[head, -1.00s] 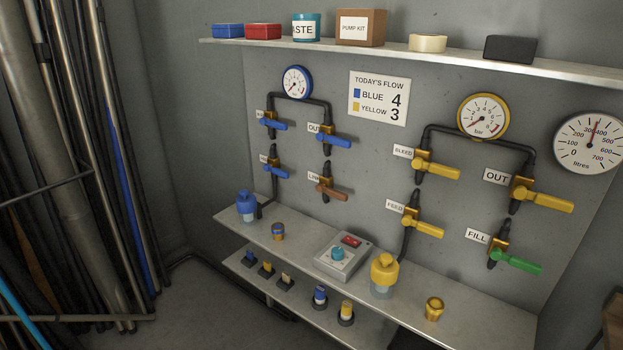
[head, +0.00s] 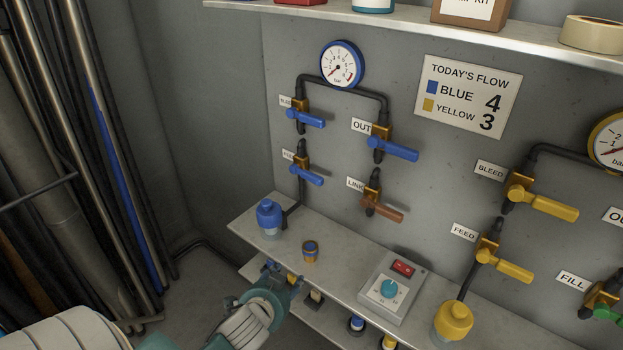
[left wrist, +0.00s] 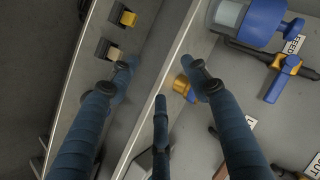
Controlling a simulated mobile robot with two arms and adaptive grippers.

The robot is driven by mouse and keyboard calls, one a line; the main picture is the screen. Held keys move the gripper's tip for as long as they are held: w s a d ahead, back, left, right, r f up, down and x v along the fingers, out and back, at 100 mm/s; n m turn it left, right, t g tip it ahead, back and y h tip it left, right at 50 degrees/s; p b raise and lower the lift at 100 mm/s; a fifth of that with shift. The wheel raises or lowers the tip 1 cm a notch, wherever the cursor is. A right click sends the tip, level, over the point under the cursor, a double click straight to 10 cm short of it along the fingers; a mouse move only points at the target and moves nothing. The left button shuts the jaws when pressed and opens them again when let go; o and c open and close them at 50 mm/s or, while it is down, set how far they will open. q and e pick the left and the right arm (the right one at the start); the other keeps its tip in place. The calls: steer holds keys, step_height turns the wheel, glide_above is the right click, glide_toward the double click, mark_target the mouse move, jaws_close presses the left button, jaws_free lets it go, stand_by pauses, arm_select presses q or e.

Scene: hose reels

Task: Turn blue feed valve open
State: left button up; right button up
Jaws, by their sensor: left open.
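The blue feed valve (head: 306,173) is on the wall under the blue bleed valve, by a small label. Its blue lever points right and slightly down, across the upright black pipe. In the left wrist view the valve (left wrist: 276,86) shows at the right edge, beside its FEED label (left wrist: 294,43). My left gripper (head: 284,273) is at the shelf's front edge, below and left of the valve, apart from it. Its fingers are spread and empty in the left wrist view (left wrist: 160,85). My right gripper is not in view.
A grey switch box (head: 392,288) is to the right. The blue gauge (head: 342,64) is above the valve. Pipes lean at far left.

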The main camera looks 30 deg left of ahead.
arm_select(q)
step_height(320, 180, up, 4)
steer(key=w+t, duration=0.1)
steer(key=m+t+h, duration=0.5)
steer(key=m+t, duration=0.2)
steer(key=m, duration=0.6)
glide_toward(310, 181)
steer(key=w, duration=0.6)
steer(key=w+p, duration=0.1)
steer(key=w, duration=0.3)
steer(key=shift+d+r, duration=0.15)
steer(key=shift+d, duration=0.15)
steer(key=shift+w+d+m, duration=0.1)
steer(key=shift+w+m, duration=0.2)
steer(key=shift+w, duration=0.25)
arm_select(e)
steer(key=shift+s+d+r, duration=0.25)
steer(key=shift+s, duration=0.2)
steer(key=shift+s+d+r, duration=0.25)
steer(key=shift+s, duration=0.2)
arm_select(q)
jaws_close()
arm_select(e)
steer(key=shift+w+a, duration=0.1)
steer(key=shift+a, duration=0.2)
